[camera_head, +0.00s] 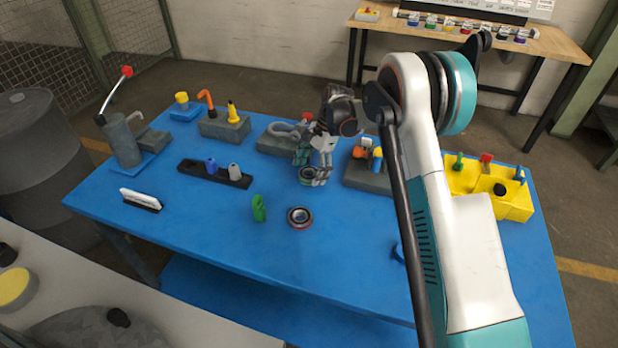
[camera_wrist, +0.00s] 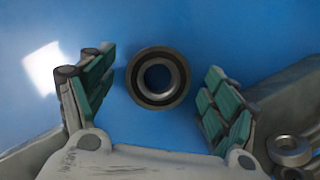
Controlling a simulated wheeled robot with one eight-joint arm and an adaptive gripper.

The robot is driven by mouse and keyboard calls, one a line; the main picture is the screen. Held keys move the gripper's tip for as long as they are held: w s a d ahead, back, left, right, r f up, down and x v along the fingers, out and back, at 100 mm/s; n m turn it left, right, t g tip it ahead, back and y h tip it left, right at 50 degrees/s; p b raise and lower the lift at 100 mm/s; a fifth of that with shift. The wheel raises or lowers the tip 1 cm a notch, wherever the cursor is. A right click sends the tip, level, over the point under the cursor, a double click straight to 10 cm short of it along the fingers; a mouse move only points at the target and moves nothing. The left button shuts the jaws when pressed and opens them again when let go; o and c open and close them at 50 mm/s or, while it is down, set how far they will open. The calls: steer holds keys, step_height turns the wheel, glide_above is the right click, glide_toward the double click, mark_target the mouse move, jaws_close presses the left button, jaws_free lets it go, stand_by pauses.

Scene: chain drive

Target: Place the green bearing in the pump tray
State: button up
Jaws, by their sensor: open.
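My gripper (camera_head: 313,168) is open, pointing down over the middle of the blue table. In the wrist view its padded fingers stand left and right of a dark ring-shaped bearing (camera_wrist: 158,103), with gaps on both sides. This bearing (camera_head: 306,183) also shows below the fingers in the head view; its colour looks dark grey-green, so I cannot tell surely that it is the green one. A second bearing (camera_head: 300,225), with a reddish-dark ring, lies nearer the front edge. A long black tray (camera_head: 235,181) holds a blue and a grey cylinder; I cannot tell whether it is the pump tray.
A green part (camera_head: 259,208) stands left of the second bearing. A grey block (camera_head: 368,182) with coloured parts is close to the right of my gripper. A yellow holder (camera_head: 515,208) is at the right. A white-topped brush (camera_head: 141,200) lies left. The front middle is mostly clear.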

steer(key=shift+r, duration=0.1)
steer(key=c, duration=1.5)
steer(key=shift+c, duration=0.2)
steer(key=shift+r, duration=0.15)
